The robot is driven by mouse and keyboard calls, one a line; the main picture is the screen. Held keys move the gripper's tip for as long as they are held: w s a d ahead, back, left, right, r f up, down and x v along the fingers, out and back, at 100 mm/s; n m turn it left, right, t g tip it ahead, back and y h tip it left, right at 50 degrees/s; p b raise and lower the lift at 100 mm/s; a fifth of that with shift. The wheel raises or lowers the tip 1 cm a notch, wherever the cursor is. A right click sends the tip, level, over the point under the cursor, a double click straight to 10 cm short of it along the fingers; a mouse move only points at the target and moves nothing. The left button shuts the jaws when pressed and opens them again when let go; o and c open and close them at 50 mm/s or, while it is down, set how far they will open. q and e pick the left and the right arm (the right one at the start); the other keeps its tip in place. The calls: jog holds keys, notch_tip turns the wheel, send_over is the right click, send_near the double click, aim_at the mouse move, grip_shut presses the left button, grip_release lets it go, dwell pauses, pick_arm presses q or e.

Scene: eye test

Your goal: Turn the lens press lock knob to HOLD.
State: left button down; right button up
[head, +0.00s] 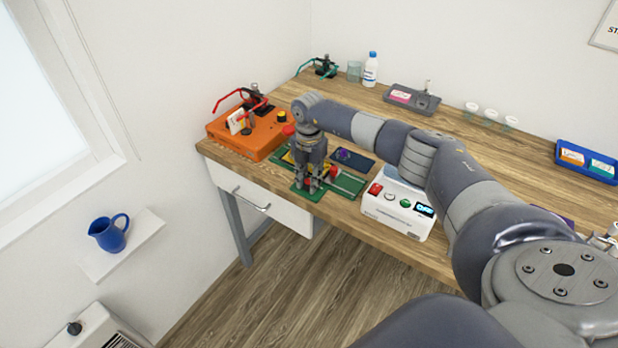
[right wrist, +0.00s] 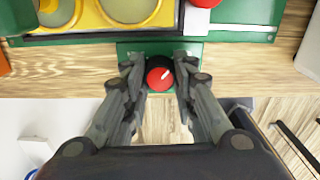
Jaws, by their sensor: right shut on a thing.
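The lock knob (right wrist: 158,79) is round and red with a white pointer line and a dark part around it. It sits on a green tab at the near edge of the green base of the lens press (right wrist: 232,35). The pointer slants to the upper right in the right wrist view; I can read no HOLD mark. My right gripper (right wrist: 158,70) is shut on the knob, a finger at each side. In the head view, my right gripper (head: 309,186) points down at the front of the green base (head: 348,186) and largely hides the knob. My left gripper is not in view.
An orange box (head: 238,142) stands left of the press. A white box (head: 397,207) with buttons and a small display stands to the right. A dark tray (head: 420,107), a bottle (head: 370,70) and a blue tray (head: 587,160) are farther back. The table's front edge is close.

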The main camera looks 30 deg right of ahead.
jog(key=shift+w+r+m, duration=0.1)
jog(key=shift+m, duration=0.2)
jog(key=o, duration=0.8)
notch_tip(320, 180, up, 12)
jog(key=shift+f, duration=0.1)
dwell(0.6)
